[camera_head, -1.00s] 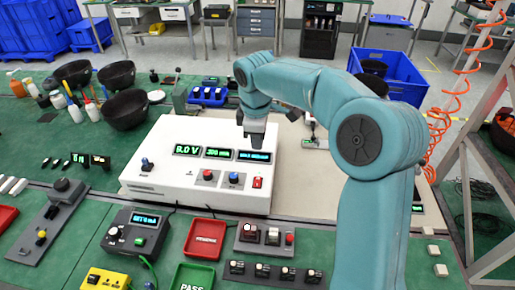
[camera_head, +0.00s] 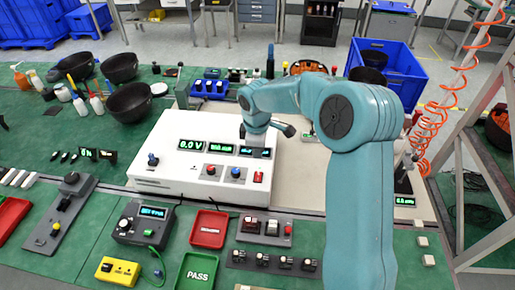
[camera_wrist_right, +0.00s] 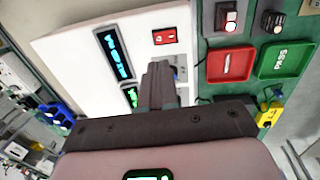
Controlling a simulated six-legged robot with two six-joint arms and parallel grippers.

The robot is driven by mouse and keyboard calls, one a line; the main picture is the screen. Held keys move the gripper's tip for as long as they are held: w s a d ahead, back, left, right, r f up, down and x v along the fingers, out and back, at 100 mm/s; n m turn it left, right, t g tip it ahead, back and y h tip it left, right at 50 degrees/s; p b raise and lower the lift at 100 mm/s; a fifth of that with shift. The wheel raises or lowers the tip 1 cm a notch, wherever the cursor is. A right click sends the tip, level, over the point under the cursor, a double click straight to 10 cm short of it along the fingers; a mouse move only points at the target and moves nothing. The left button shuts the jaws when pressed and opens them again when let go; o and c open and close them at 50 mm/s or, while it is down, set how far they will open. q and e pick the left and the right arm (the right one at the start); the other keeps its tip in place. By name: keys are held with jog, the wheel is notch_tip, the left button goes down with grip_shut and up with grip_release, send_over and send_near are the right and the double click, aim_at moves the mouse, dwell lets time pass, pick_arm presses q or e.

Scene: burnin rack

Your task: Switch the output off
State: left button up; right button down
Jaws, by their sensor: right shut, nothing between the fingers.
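The white bench supply (camera_head: 185,165) stands on the table with three lit displays; the left one (camera_head: 190,145) looks like 0.0 V. A red rocker switch (camera_head: 258,177) is on its front right, beside a blue knob (camera_head: 236,173) and a red knob (camera_head: 210,170). The switch also shows in the right wrist view (camera_wrist_right: 164,36). My right gripper (camera_head: 256,140) is over the right display, behind the switch. In the wrist view its fingers (camera_wrist_right: 158,68) are shut and empty, close to the switch; contact is not visible. They partly hide the panel beside it.
A red tray (camera_head: 208,229) and a green PASS tray (camera_head: 195,271) lie in front. A dark meter box (camera_head: 143,224) and a small switch box (camera_head: 265,228) are near them. Black bowls (camera_head: 129,104) stand at the left back. A blue crate (camera_head: 385,70) stands behind on the right.

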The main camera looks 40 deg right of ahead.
send_over(258, 174)
jog(key=f, duration=0.4)
jog(key=shift+s+a+f, duration=0.15)
jog(key=shift+s+a, duration=0.15)
jog(key=f+b, duration=0.1)
jog(key=f, duration=0.1)
jog(key=f+b, duration=0.1)
jog(key=f, duration=0.1)
jog(key=shift+w+d+f+b, duration=0.1)
jog(key=shift+d+f+b, duration=0.15)
jog(key=shift+b, duration=0.15)
jog(key=shift+w+f, duration=0.15)
jog(key=shift+f, duration=0.5)
jog(key=shift+r, duration=0.1)
jog(key=shift+b, duration=0.3)
